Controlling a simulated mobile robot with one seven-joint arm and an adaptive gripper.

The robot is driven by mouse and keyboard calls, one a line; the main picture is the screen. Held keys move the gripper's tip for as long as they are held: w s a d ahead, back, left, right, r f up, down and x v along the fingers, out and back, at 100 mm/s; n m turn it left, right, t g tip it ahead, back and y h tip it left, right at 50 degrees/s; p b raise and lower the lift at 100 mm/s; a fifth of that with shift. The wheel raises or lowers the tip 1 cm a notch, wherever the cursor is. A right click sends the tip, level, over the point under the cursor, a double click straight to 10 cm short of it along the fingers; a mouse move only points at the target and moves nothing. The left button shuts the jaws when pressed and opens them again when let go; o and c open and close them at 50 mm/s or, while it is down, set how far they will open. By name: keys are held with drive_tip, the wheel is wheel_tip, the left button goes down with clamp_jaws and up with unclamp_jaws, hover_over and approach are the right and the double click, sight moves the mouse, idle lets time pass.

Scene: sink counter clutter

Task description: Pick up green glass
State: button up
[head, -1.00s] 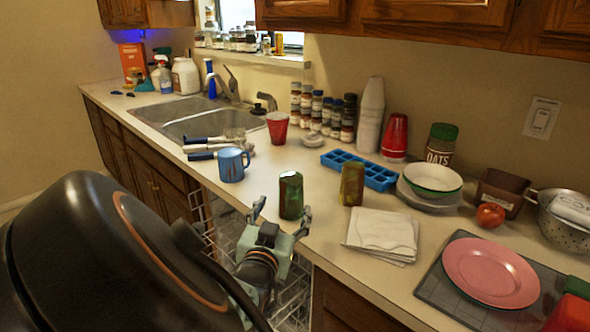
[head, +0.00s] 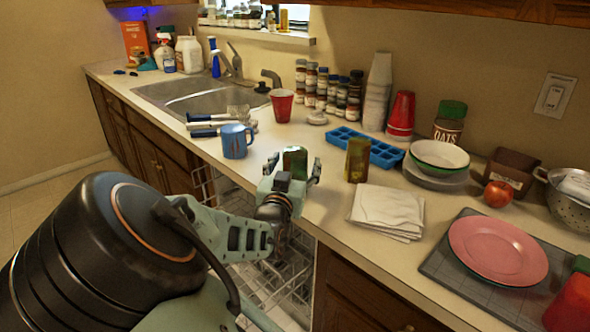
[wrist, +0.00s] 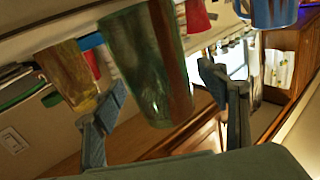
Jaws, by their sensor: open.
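The green glass (head: 295,157) stands upright on the counter near its front edge; its lower part is hidden behind my gripper. In the wrist view the green glass (wrist: 150,65) is large, with a brownish streak on one side. My gripper (head: 294,167) is open in front of the glass, one finger toward each side. The wrist view shows the open gripper (wrist: 163,95) with the glass between and beyond its fingers. I cannot tell whether a finger touches it. A similar amber-green glass (head: 357,160) stands to the right, and also shows in the wrist view (wrist: 67,72).
A blue mug (head: 236,142) stands left of the gripper and a blue ice tray (head: 372,150) lies behind the amber glass. Napkins (head: 388,210) lie to the right. A red cup (head: 281,105) stands behind. An open dishwasher rack (head: 280,275) is below the counter edge.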

drive_tip(key=shift+w, duration=0.15)
drive_tip(key=c, duration=1.4)
